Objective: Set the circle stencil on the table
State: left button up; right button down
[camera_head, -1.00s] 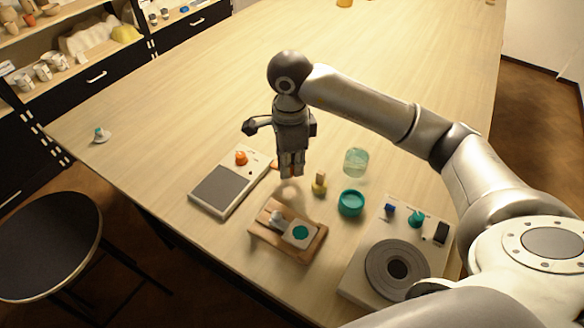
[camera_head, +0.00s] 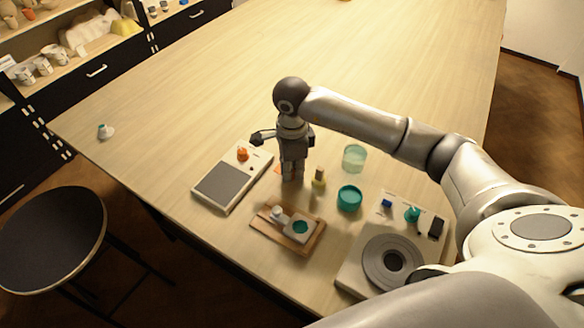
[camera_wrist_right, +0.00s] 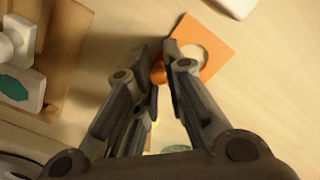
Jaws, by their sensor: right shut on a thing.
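The circle stencil, an orange sheet with a round hole, shows in the right wrist view (camera_wrist_right: 224,48), with an orange knob (camera_wrist_right: 157,73) at its near side. In the head view only a small orange sliver of it (camera_head: 277,169) shows beside the fingers. My right gripper (camera_head: 292,179) points down, low over the table (camera_head: 190,120), between the grey-topped scale and the small yellow bottle. Its fingers (camera_wrist_right: 158,78) are shut on the stencil's knob. The stencil is at or just above the tabletop; I cannot tell if it touches. My left gripper is not in view.
Close by are the scale (camera_head: 206,198), the yellow bottle (camera_head: 319,182), a teal jar (camera_head: 349,198), a clear jar (camera_head: 354,157) and a wooden board (camera_head: 264,236) holding white pieces. A wheel device (camera_head: 355,282) stands front right. The table's far part is clear.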

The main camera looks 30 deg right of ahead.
jog(key=c, duration=1.5)
grip_release()
jog(key=shift+r+p, duration=0.15)
jog(key=shift+p, duration=0.15)
jog(key=shift+r, duration=0.3)
notch_tip(320, 180, up, 11)
jog(key=b, duration=0.3)
jog(key=shift+r, duration=0.2)
